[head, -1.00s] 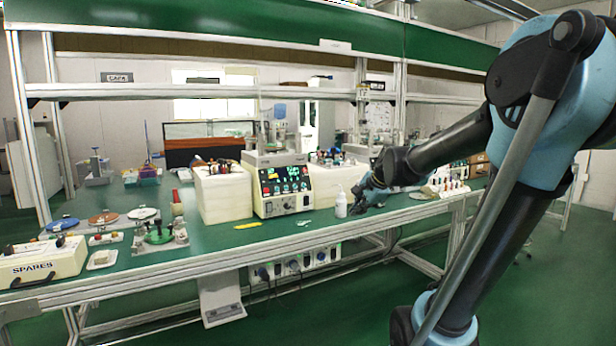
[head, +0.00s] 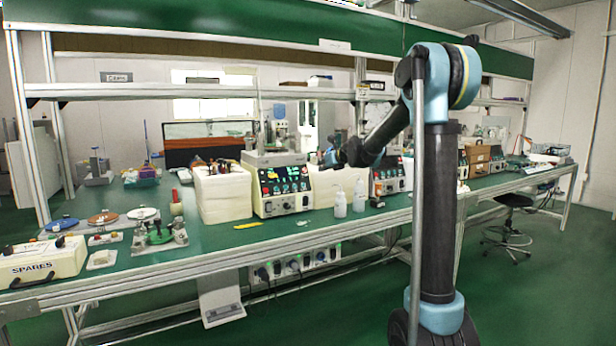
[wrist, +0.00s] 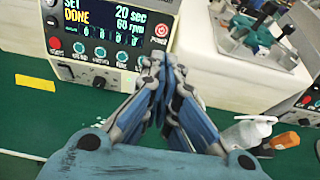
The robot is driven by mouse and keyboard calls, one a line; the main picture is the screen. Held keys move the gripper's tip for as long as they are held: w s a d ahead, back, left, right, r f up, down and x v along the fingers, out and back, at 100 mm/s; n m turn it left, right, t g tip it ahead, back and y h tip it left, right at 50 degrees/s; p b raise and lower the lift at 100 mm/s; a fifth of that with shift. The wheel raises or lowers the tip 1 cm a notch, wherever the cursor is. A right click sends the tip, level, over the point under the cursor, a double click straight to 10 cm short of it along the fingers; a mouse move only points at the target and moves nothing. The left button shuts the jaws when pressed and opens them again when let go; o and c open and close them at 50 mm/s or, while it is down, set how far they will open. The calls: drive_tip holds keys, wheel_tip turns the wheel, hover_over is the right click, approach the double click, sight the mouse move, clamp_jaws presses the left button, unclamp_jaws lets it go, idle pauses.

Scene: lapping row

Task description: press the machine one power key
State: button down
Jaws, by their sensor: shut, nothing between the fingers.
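A white lapping machine (head: 284,186) with a dark control panel stands on the green bench in the head view. In the wrist view its lit display (wrist: 110,18) reads "SET DONE", 20 sec and 60 rpm. A round red power key (wrist: 161,30) sits at the panel's right edge, right of the display. My gripper (wrist: 160,62) is shut and empty, its fingertips just below the key in the picture. I cannot tell whether they touch the panel. In the head view my gripper (head: 334,159) is in front of the machine's right side, and its tips are hard to make out.
White foam boxes (head: 222,194) flank the machine. Two white bottles (head: 340,205) stand at its front right. A second machine (head: 388,180) stands farther right. A yellow strip (head: 247,226) lies on the bench front. The bench left of that strip is partly clear.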

sight(305, 173)
drive_tip(key=shift+w, duration=0.1)
idle(0.3)
drive_tip(key=x, duration=1.4)
drive_tip(key=shift+a, duration=0.1)
drive_tip(key=shift+w+a+f, duration=0.15)
drive_tip(key=shift+w+a, duration=0.15)
drive_tip(key=shift+w, duration=0.1)
drive_tip(key=shift+s, duration=0.1)
idle(0.4)
